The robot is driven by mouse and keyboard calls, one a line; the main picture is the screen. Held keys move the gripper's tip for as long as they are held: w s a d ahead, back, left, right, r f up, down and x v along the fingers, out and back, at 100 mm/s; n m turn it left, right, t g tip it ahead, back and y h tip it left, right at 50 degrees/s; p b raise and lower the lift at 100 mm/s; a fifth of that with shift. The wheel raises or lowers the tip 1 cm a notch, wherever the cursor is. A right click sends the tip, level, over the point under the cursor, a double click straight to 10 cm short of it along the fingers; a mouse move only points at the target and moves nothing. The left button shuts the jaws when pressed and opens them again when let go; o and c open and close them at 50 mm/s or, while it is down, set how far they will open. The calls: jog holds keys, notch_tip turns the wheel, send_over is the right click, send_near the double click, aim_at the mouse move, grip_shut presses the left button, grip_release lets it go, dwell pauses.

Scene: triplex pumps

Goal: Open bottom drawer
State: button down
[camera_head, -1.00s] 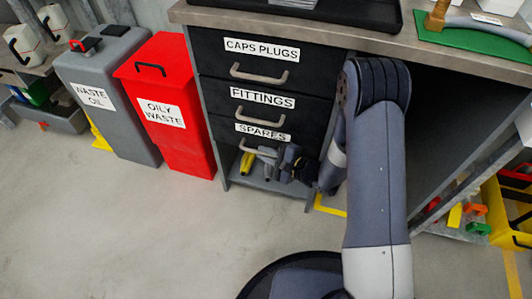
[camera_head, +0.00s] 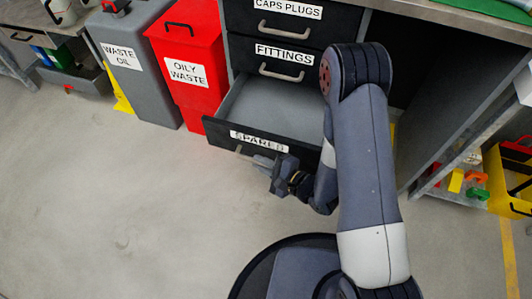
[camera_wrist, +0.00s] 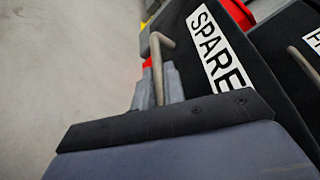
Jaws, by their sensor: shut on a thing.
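The bottom drawer, labelled SPARES (camera_head: 225,132), is pulled well out of the cabinet, and its grey inside shows empty where I can see it. Its front also shows in the wrist view (camera_wrist: 228,55). My gripper (camera_head: 260,162) is at the drawer front, below the label. In the wrist view my gripper (camera_wrist: 158,85) has its two fingers shut on the drawer's bar handle (camera_wrist: 157,58). In the head view most of the handle is hidden by my gripper.
The FITTINGS drawer (camera_head: 283,62) and CAPS PLUGS drawer (camera_head: 289,18) above are closed. A red oily waste bin (camera_head: 188,50) and a grey waste oil bin (camera_head: 137,85) stand left of the cabinet. The floor in front is clear. A yellow crate (camera_head: 505,190) is at right.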

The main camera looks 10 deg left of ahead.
jog(key=shift+s, duration=0.85)
jog(key=c, duration=1.5)
grip_release()
jog(key=p+v, duration=0.2)
jog(key=v, duration=0.8)
jog(key=shift+s+d, duration=0.15)
jog(key=shift+d, duration=0.15)
jog(key=shift+a, duration=0.1)
jog(key=b+x, duration=0.2)
jog(key=x, duration=0.8)
jog(key=shift+w+a, duration=0.2)
jog(key=shift+a, duration=0.1)
